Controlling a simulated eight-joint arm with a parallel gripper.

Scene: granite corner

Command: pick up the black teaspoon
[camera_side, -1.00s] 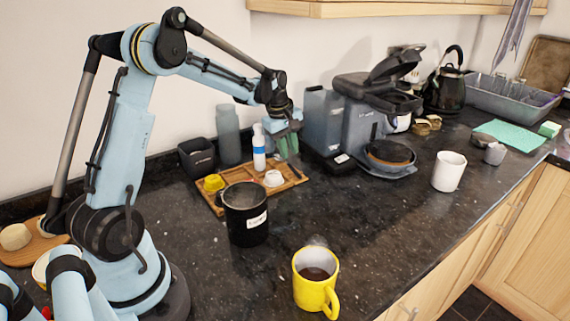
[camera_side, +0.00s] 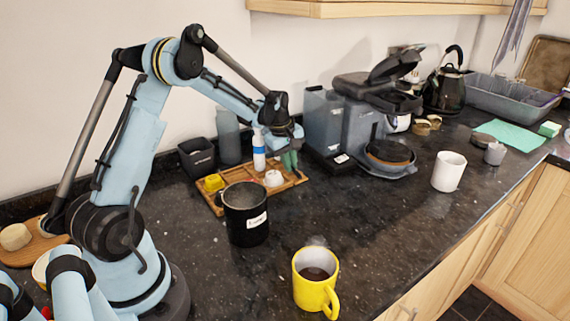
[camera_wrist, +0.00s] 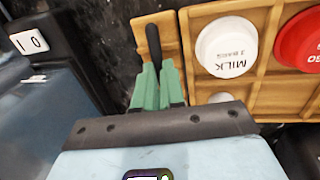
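In the side view my gripper (camera_side: 290,160) is low over the right end of the wooden tray (camera_side: 293,184), and the spoon cannot be made out there.
A coffee machine (camera_side: 361,130) stands close to the right of my gripper. A white-and-blue bottle (camera_side: 259,152) and a milk lid (camera_wrist: 226,47) are close by. A black canister (camera_side: 245,215) and a yellow mug (camera_side: 316,278) stand in front.

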